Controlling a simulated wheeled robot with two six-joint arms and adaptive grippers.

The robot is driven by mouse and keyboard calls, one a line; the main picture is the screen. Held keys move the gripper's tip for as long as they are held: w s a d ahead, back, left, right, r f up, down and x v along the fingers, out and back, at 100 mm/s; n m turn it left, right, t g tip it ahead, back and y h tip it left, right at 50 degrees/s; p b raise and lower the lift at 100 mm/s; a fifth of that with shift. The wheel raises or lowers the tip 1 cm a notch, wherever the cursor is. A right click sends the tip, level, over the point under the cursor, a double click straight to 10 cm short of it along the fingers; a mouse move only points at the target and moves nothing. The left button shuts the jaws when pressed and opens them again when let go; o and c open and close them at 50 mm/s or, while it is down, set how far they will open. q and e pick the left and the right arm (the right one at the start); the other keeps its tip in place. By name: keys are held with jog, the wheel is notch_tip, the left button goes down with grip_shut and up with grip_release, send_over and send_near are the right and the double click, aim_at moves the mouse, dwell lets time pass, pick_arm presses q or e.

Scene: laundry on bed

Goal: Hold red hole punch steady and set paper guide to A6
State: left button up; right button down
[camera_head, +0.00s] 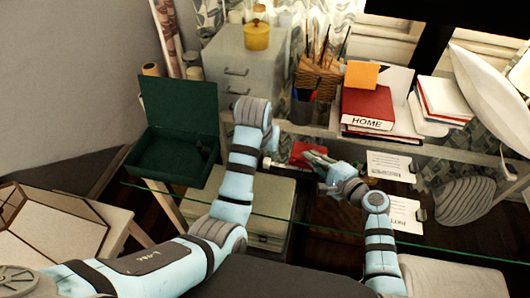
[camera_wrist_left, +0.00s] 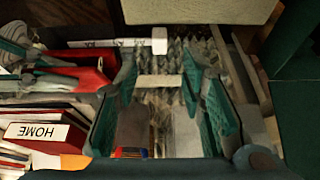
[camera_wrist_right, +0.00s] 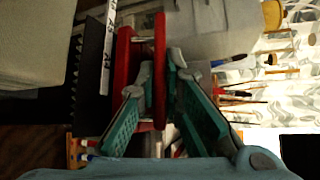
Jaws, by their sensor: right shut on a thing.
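The red hole punch (camera_head: 301,150) lies on the glass desk; its red lever (camera_wrist_right: 159,70) and red base (camera_wrist_right: 122,65) show in the right wrist view. My right gripper (camera_head: 318,157) is shut on the lever, one finger on each side. The pale, marked paper guide (camera_wrist_right: 108,45) runs alongside the base. In the left wrist view the guide (camera_wrist_left: 112,43) sticks out past the punch and ends in a white block (camera_wrist_left: 159,40). My left gripper (camera_wrist_left: 160,65) is open and empty, its fingertips either side of this block in the picture; the depth gap is unclear.
A green open box (camera_head: 180,115) stands at the left. Behind are a pencil holder (camera_head: 304,107) and a red HOME book (camera_head: 367,106) on a stack. Labelled cards (camera_head: 390,166) lie to the right. A pale case (camera_head: 265,195) is below the glass.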

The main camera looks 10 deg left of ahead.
aim_at(269, 162)
pick_arm(q)
jog(key=shift+a+f, duration=0.1)
jog(key=c, duration=0.4)
jog(key=a+h, duration=0.2)
jog(key=a, duration=0.1)
jog(key=a+f+h, duration=0.1)
jog(key=a, duration=0.1)
jog(key=shift+w+f+m, duration=0.1)
jog(key=shift+m, duration=0.2)
grip_shut()
pick_arm(e)
jog(key=shift+a, duration=0.1)
pick_arm(q)
jog(key=s+a+r+h, duration=0.2)
jog(key=a+h, duration=0.1)
jog(key=a, duration=0.1)
jog(key=shift+m, duration=0.3)
jog(key=x, duration=1)
jog(key=shift+w+d+r, duration=0.15)
jog(key=shift+d, duration=0.1)
jog(key=d, duration=0.4)
jog(key=shift+d, duration=0.2)
jog(key=shift+a, duration=0.1)
